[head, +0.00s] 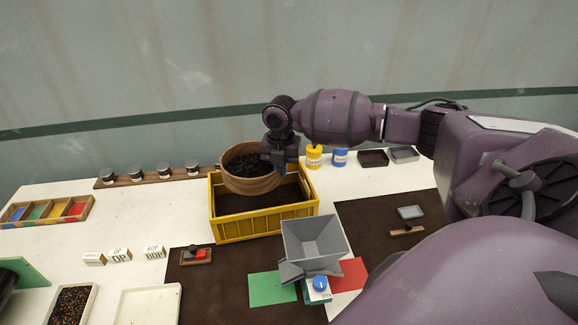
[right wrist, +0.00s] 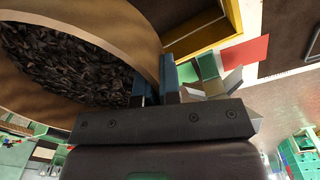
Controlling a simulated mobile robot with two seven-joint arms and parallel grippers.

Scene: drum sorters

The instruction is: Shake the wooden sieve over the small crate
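The round wooden sieve (head: 250,184) holds dark, leaf-like material and is tilted a little over the yellow small crate (head: 262,226). My right gripper (head: 284,154) is shut on the sieve's rim at its right side. In the right wrist view the sieve (right wrist: 112,22) fills the upper left, and the blue fingers of the right gripper (right wrist: 158,85) stand on both sides of its wall. Dark material lies in the crate. The sieve hides the crate's back left part. My left gripper is not in view.
A grey hopper (head: 316,243) stands in front of the crate, close to its right corner. Yellow (head: 313,156) and blue (head: 339,157) pots stand behind right. A rack of jars (head: 163,174) lies behind left. Label blocks (head: 121,255) and a white tray (head: 148,306) are at left.

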